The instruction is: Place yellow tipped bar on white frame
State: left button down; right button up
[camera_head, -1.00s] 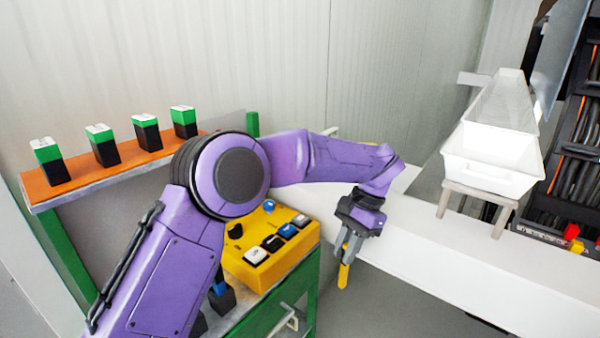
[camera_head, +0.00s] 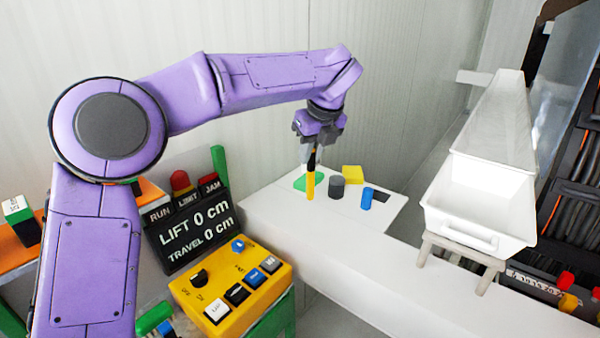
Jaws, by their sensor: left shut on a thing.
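My left gripper (camera_head: 312,148) points down over the white surface and is shut on the yellow tipped bar (camera_head: 310,185). The bar hangs upright, dark at the top and yellow at its lower end. Its tip appears in front of a green pad (camera_head: 300,181); I cannot tell whether it touches anything. The white frame (camera_head: 355,240) is likely the long white beam with a flat plate at its far end. My right gripper is not in view.
On the plate are a grey cylinder (camera_head: 336,188), a blue cylinder (camera_head: 366,199) and a yellow block (camera_head: 352,174). A white chute (camera_head: 480,205) stands at right. A yellow control box (camera_head: 235,290) and a black display (camera_head: 190,230) are at lower left.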

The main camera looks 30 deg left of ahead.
pick_arm(q)
jog(key=w+p+x, duration=0.1)
jog(key=x, duration=0.9)
jog(key=shift+a+p, duration=0.35)
jog(key=shift+a, duration=0.05)
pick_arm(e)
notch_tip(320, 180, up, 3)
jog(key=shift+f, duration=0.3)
pick_arm(q)
jog(key=shift+f, duration=0.1)
jog(key=c, duration=1)
grip_release()
jog(key=shift+c, duration=0.2)
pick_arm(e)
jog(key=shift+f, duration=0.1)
